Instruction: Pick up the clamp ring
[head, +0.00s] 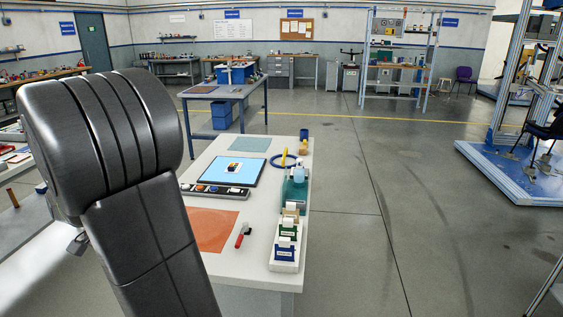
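A dark blue ring (272,162), the only ring shape I can make out, lies flat near the far right of the white worktable (258,262). I take it to be the clamp ring, but it is small and I cannot be sure. A slim yellow upright piece (284,157) shows at the ring, inside or just behind it; I cannot tell which. A bottle (298,172) stands close by on the near right side. My gripper is not in view, and nothing is seen touching the ring.
A large black ridged form fills the left foreground and hides the table's left side. The table bears a tablet (231,171), an orange mat (213,229), a red-and-black marker (243,235) and a white tray (285,266) of small boxes. Open floor (370,215) lies right.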

